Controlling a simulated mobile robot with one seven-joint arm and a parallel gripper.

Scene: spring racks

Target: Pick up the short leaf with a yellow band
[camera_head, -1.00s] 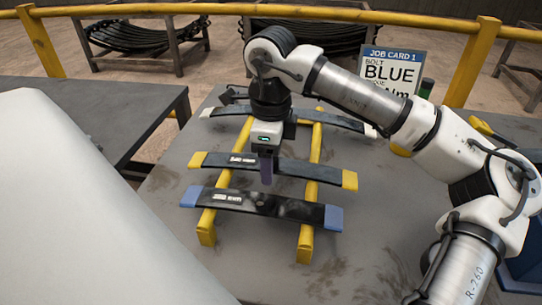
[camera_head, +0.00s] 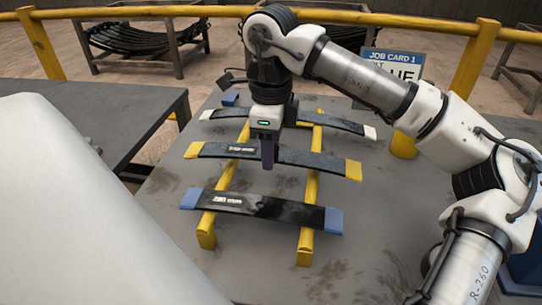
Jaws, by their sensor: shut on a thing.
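The dark leaf with yellow bands (camera_head: 315,160) at its ends is held crosswise in the middle of the picture. My gripper (camera_head: 267,155) points down and is shut on it near mid-length. The leaf appears raised a little above the two yellow rails (camera_head: 306,215), roughly level and with a slight bow. The fingertips are partly hard to make out against the dark leaf.
A leaf with blue bands (camera_head: 285,211) lies across the rails in front. A leaf with white bands (camera_head: 340,121) lies behind.

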